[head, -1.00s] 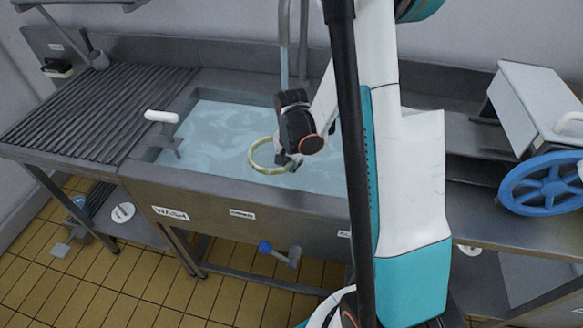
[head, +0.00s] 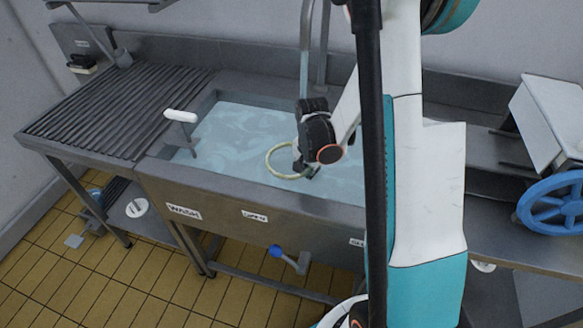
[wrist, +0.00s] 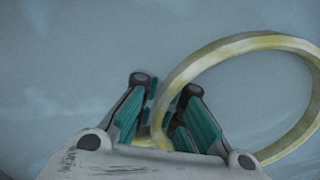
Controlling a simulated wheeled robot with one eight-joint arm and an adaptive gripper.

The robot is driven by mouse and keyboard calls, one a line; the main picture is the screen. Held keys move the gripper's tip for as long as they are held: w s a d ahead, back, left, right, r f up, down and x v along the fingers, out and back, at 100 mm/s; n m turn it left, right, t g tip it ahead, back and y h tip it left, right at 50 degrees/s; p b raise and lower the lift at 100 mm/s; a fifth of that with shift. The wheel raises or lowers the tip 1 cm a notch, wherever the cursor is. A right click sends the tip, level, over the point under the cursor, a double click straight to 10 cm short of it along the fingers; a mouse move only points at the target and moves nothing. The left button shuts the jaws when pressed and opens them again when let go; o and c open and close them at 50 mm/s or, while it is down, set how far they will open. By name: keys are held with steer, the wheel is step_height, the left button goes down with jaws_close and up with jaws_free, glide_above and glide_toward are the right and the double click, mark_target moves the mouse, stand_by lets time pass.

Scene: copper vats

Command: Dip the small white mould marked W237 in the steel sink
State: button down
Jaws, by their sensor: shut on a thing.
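My gripper (head: 303,166) is over the steel sink (head: 255,198). It is shut on the rim of a pale yellowish ring (head: 268,166), which looks like an open hoop. In the wrist view the ring (wrist: 250,42) passes between the fingers of my gripper (wrist: 165,88) and extends to the right, with blue-grey water behind it. I cannot tell whether the ring touches the water. No W237 mark is readable on it, and it looks yellowish rather than white. The sink holds pale blue water (head: 235,135); my arm hides its right part.
A ribbed steel drainboard (head: 110,110) adjoins the sink's left side. A white-handled lever (head: 180,116) stands at the sink's left edge. A tap pipe (head: 305,50) rises behind my gripper. A blue wheel (head: 553,205) and a white-topped box (head: 555,115) stand at right.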

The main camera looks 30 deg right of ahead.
steer(key=shift+s+d, duration=0.15)
steer(key=shift+s, duration=0.05)
steer(key=shift+w, duration=0.2)
steer(key=shift+w+a, duration=0.25)
steer(key=shift+a, duration=0.2)
steer(key=shift+s+d, duration=0.1)
steer(key=shift+s+d, duration=0.35)
stand_by(0.7)
step_height(320, 180, up, 18)
steer(key=p, duration=1.2)
steer(key=shift+f, duration=0.25)
stand_by(0.4)
